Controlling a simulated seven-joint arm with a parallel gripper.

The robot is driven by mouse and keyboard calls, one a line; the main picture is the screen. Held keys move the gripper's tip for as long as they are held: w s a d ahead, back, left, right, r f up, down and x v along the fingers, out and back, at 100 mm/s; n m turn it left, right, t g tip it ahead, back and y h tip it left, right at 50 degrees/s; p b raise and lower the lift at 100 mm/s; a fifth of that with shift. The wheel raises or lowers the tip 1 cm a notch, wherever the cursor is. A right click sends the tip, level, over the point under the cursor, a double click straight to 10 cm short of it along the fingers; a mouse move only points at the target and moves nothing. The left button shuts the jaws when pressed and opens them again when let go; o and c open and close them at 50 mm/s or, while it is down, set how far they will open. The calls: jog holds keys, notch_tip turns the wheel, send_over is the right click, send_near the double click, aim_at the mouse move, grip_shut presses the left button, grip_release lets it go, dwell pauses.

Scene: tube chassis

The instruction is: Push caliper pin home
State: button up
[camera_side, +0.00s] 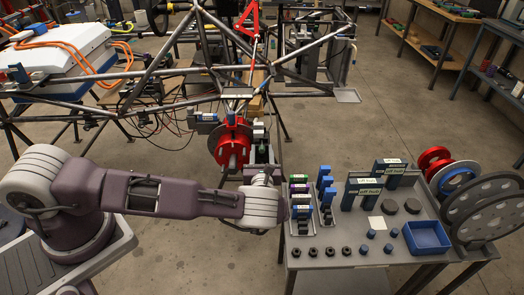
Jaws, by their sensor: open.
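A red brake disc or hub (230,140) is mounted at the near end of the tube chassis (160,82). The caliper and its pin are too small to make out for certain; small grey and dark parts sit just right of the disc. My arm reaches in from the left, and my gripper (260,152) points away from the camera, close to the right of the red disc. It is open. Its fingers are small and partly hidden by my wrist, and I cannot tell whether they touch anything.
A grey workbench (345,262) stands right of my wrist, with a blue tray (427,238), labelled dark stands (362,193), coloured small parts, several nuts and large discs (487,212). A white-blue box with orange cables (65,60) is at back left. Chassis tubes cross above the gripper.

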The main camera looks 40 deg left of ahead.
jog(key=v, duration=1.6)
jog(key=shift+s+d+r, duration=0.25)
jog(key=shift+d, duration=0.05)
grip_shut()
jog(key=x, duration=1.3)
jog(key=shift+w+a, duration=0.1)
jog(key=shift+a, duration=0.1)
jog(key=x, duration=0.3)
jog(key=shift+a, duration=0.1)
jog(key=shift+w+a, duration=0.15)
